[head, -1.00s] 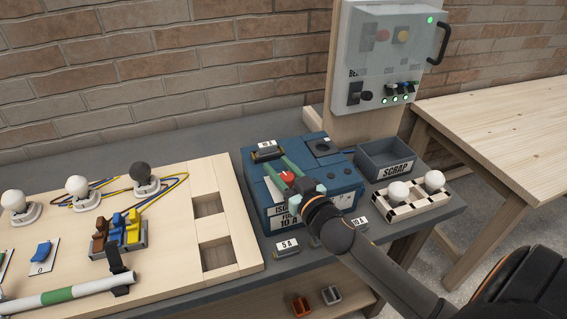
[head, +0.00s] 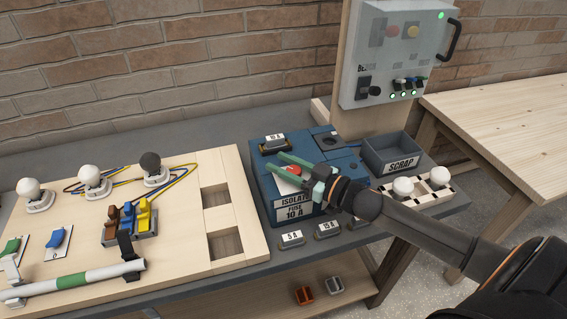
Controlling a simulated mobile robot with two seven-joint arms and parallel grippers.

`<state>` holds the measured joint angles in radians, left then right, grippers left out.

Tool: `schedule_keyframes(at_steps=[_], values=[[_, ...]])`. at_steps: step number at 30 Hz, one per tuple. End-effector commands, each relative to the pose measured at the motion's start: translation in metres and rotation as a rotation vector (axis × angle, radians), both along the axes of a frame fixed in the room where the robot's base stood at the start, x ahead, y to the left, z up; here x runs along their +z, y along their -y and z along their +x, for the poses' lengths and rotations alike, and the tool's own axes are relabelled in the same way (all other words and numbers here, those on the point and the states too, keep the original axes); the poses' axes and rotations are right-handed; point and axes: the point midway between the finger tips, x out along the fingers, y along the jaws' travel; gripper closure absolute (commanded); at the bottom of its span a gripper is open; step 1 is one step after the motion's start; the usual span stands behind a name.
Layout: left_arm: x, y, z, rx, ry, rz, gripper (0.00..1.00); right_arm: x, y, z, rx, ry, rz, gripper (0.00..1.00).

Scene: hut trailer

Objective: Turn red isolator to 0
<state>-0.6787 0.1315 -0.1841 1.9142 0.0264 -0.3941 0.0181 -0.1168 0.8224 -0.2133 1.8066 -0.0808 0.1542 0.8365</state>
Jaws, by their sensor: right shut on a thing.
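The red isolator (head: 294,170) is a small red knob on a white plate, on top of the blue fuse box (head: 262,189). The box's front labels read "ISOLAT…", partly covered, and "FUSE 10 A". My right gripper (head: 284,168) reaches in from the right, with its green fingers on either side of the knob and shut on it. The fingers hide part of the plate, and I cannot read the knob's position or a 0 mark there. My left gripper is not in view.
A labelled fuse carrier (head: 274,144) sits on the box's back left. Loose fuse carriers (head: 291,240) lie in front. The scrap bin (head: 392,155) and a checkered holder with white bulbs (head: 403,187) stand right. A wooden board (head: 180,235) fills the left; a grey control panel (head: 397,55) stands behind.

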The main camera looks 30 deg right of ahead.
Motion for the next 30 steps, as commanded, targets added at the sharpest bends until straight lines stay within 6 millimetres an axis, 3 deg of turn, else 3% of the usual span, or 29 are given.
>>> schedule_keyframes(at_steps=[8,9,16,25,30], values=[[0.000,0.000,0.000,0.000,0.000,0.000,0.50,0.001,0.000,0.001,-0.001,0.002,0.000,1.00],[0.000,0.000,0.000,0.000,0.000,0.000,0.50,0.001,0.000,0.001,-0.001,0.002,0.000,0.53],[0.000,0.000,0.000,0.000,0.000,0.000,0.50,0.001,0.000,0.000,-0.001,0.001,0.000,0.27],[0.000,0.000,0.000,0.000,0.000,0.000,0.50,0.000,0.000,-0.001,-0.001,0.000,0.001,0.27],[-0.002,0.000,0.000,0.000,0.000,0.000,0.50,-0.002,0.005,-0.012,-0.001,-0.004,0.001,0.27]])
